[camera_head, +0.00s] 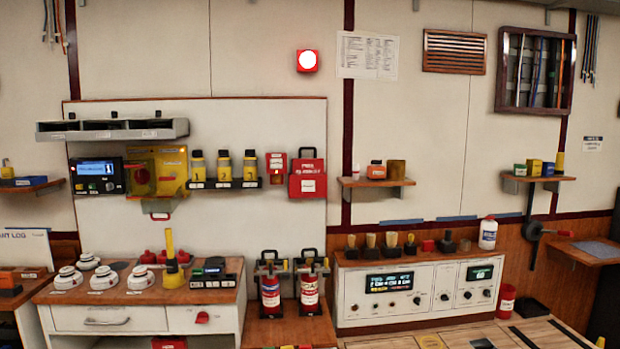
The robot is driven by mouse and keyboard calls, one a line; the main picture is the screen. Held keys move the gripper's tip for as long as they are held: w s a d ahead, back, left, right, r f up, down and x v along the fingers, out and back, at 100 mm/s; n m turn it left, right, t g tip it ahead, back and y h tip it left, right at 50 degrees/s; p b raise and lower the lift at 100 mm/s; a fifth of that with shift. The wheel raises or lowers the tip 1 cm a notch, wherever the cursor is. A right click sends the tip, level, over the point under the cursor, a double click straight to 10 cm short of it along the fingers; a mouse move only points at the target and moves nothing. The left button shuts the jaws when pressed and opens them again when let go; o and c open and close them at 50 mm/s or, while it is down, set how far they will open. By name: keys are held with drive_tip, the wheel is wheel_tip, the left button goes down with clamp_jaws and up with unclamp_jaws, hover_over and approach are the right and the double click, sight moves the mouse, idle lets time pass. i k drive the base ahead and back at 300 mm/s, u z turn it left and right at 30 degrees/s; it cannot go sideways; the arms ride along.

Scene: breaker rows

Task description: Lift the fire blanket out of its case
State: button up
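The fire blanket case (307,184) is a red box on the white wall panel, right of centre on that panel. It bears white lettering and a pale label low on its front. A dark loop or handle shows at its top edge; I cannot tell whether it belongs to the blanket. The blanket itself cannot be made out apart from the case. My gripper is not in view.
A smaller red box (276,167) hangs just left of the case, beside a rack of yellow bottles (223,167). Two red extinguishers (270,290) stand below. A wall shelf (376,183) is to the right. A cabinet (150,318) holds white detectors.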

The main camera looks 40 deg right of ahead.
sight(300, 165)
drive_tip(key=i, duration=1)
